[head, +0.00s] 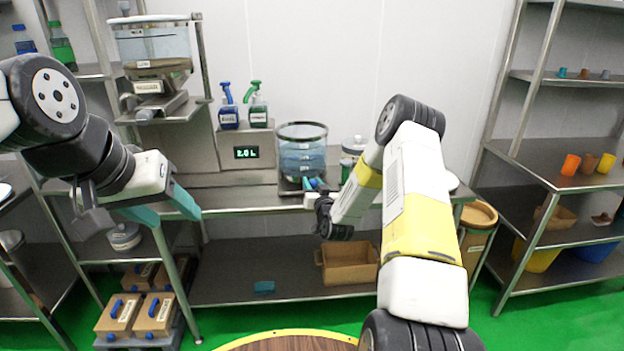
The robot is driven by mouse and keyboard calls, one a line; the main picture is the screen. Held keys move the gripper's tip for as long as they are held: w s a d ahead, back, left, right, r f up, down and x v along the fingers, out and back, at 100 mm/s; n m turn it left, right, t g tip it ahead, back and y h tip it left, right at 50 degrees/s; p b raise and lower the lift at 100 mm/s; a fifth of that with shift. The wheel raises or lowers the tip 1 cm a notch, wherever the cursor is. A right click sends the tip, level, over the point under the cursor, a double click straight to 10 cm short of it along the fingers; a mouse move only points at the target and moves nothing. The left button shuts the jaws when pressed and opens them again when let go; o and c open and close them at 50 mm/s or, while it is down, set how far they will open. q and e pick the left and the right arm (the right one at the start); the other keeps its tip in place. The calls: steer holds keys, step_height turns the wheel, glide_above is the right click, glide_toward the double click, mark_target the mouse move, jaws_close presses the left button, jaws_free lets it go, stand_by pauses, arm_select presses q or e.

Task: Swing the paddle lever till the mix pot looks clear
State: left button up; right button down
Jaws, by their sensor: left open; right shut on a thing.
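The mix pot (302,150) is a clear cylinder with a dark rim on the steel counter. Its contents look pale blue and see-through, with darker bands near the bottom; I cannot tell if anything is settled there. My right gripper (315,186) is at the pot's lower front right, shut on a small blue piece (307,184) that appears to be the paddle lever's handle. The gripper and wrist hide most of the lever. My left gripper (174,216) is open and empty, in front of the counter's left part, well away from the pot.
A display (246,152) reads 2.0 L. A blue spray bottle (228,108) and a green one (257,106) stand above it. A clear hopper (153,48) is at upper left. A lidded jar (353,150) stands close right of the pot, by my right arm.

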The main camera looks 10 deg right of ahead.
steer(key=shift+a, duration=1.15)
steer(key=c, duration=1)
jaws_free()
steer(key=shift+s+d, duration=0.1)
steer(key=s, duration=0.7)
steer(key=shift+s+d, duration=0.25)
steer(key=shift+d, duration=0.05)
